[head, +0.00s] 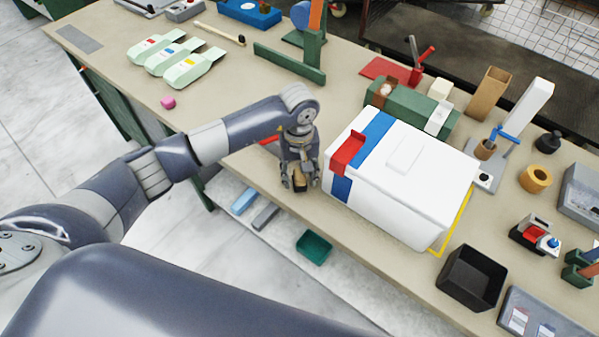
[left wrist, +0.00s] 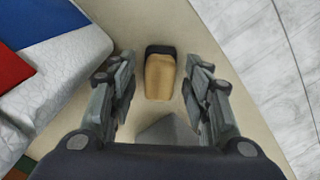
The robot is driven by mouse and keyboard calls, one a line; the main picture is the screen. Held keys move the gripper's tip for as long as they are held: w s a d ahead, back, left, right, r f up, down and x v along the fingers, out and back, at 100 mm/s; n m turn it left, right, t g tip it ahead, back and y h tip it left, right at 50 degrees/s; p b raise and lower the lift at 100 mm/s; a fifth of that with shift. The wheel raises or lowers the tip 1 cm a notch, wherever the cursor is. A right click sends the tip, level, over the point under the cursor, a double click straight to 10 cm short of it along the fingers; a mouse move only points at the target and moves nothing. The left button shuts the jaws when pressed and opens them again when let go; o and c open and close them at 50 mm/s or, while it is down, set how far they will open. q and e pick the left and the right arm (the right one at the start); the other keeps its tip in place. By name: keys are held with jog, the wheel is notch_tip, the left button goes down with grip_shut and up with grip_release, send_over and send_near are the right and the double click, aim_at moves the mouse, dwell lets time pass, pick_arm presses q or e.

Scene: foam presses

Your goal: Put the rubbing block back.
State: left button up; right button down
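The rubbing block, a tan block with a black end (left wrist: 160,76), is on the beige bench top near its front edge in the left wrist view. In the head view the tan block (head: 299,180) shows only partly, below my left gripper (head: 300,186). My left gripper points down over the block. In the left wrist view its two fingers (left wrist: 160,98) are apart, one on each side of the block, with a gap on both sides. My right gripper is in neither view.
A white box with blue and red bands (head: 405,178) stands just right of my left gripper. A black open bin (head: 470,277) is at the front right. A green tray (head: 314,247) is on the lower shelf.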

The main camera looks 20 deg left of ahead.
aim_at(299, 174)
pick_arm(q)
jog(key=shift+r, duration=0.1)
jog(key=shift+r, duration=0.2)
notch_tip(299, 174, up, 12)
jog(key=b, duration=0.4)
jog(key=shift+f, duration=0.15)
